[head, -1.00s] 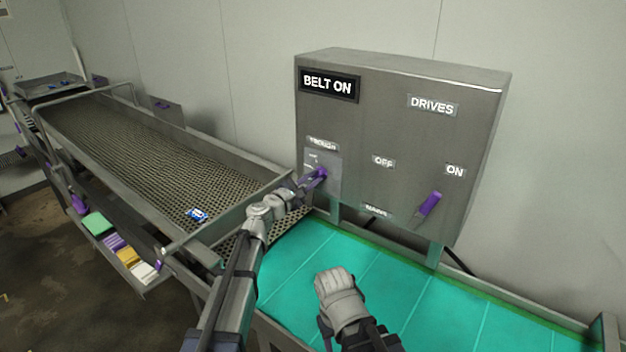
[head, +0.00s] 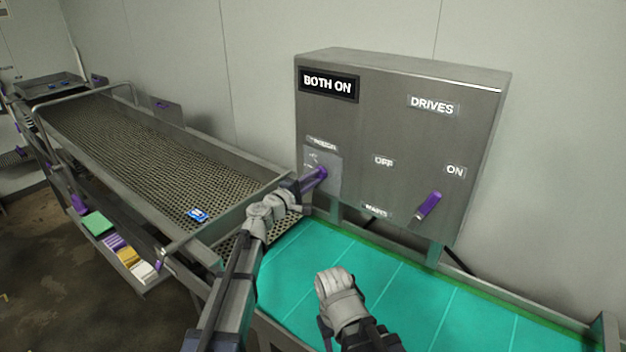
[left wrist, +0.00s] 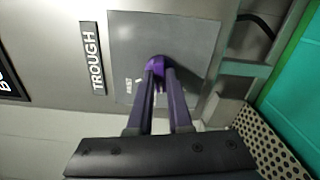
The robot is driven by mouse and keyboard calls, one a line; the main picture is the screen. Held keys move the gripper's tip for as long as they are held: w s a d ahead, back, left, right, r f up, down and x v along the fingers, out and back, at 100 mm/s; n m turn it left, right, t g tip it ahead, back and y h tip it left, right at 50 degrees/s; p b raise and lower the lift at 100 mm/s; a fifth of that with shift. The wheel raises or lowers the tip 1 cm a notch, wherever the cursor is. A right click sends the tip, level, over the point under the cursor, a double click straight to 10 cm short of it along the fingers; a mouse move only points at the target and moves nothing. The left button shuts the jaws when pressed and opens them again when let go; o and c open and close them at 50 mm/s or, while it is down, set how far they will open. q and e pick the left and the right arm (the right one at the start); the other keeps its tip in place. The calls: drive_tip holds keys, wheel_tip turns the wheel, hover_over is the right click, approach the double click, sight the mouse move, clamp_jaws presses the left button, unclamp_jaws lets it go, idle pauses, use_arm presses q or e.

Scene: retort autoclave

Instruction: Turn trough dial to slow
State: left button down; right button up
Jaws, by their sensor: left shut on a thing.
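The purple trough dial (left wrist: 158,66) sits on a grey plate (left wrist: 200,40) beside a TROUGH label (left wrist: 92,57) in the left wrist view. In the head view the trough dial (head: 322,172) is at the lower left of the grey control box (head: 400,120). My left gripper (head: 308,184) is shut on the dial; both fingers also show in the left wrist view (left wrist: 158,75). The box's display (head: 328,85) reads BOTH ON. My right gripper (head: 341,296) hangs over the green belt, its fingers hidden.
A second purple handle (head: 428,206) is on the box between the OFF and ON labels. A perforated trough (head: 130,150) with a blue-and-white item (head: 197,215) lies left. A green belt (head: 420,300) runs below the box. A shelf with coloured blocks (head: 98,224) is lower left.

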use_arm(q)
drive_tip(key=shift+m, duration=1.4)
drive_tip(key=shift+s, duration=0.1)
drive_tip(key=c, duration=0.8)
unclamp_jaws()
drive_tip(key=shift+c, duration=0.2)
drive_tip(key=v, duration=0.7)
drive_tip(key=shift+s+a, duration=0.25)
drive_tip(key=shift+s, duration=0.05)
drive_tip(key=shift+f, duration=0.1)
